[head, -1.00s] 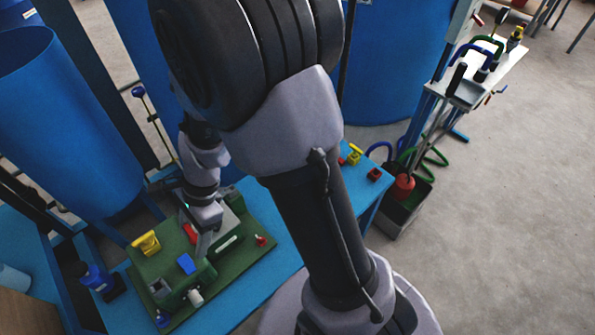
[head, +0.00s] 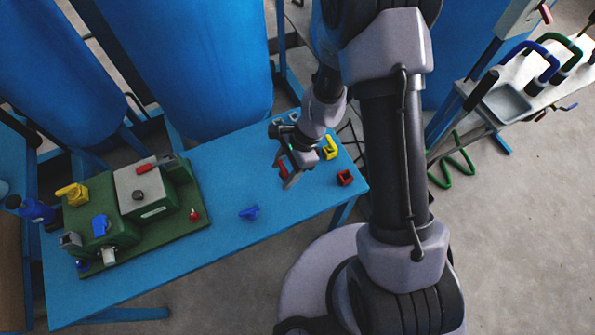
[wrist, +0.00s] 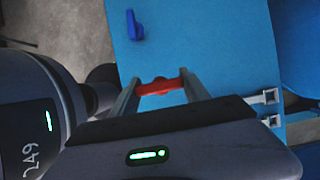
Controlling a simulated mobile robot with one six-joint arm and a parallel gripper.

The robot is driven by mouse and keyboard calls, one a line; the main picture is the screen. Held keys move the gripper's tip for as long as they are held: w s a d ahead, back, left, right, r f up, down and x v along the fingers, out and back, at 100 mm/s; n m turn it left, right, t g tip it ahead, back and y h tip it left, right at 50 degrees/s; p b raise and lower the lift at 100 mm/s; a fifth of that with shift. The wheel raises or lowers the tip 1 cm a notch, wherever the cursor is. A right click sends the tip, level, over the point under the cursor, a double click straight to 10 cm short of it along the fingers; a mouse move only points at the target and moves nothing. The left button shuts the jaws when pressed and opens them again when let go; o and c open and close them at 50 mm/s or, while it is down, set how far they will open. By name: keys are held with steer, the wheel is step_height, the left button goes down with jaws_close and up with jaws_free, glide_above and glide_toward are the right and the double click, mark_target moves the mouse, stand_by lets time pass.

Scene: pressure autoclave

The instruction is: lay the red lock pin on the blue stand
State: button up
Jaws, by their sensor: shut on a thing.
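The red lock pin (wrist: 158,87) lies crosswise between the fingertips of my gripper (wrist: 160,92) in the wrist view. My gripper is shut on it. In the head view my gripper (head: 288,178) is over the right part of the blue stand (head: 205,262), a long flat-topped bench, and a bit of red (head: 282,168) shows at its fingers. The stand's top (wrist: 205,40) also fills much of the wrist view. I cannot tell the exact height of the pin above the top.
A green base (head: 185,222) with a grey-topped housing stands at the bench's left. A small blue piece (head: 249,212) lies mid-bench. A yellow block (head: 329,147) and red block (head: 345,177) stand near the right end.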

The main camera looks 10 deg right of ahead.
steer(key=f+b, duration=0.2)
steer(key=f, duration=0.5)
steer(key=shift+a+b, duration=0.2)
steer(key=shift+b, duration=0.2)
steer(key=shift+r, duration=0.1)
steer(key=o, duration=1.4)
steer(key=shift+d, duration=0.1)
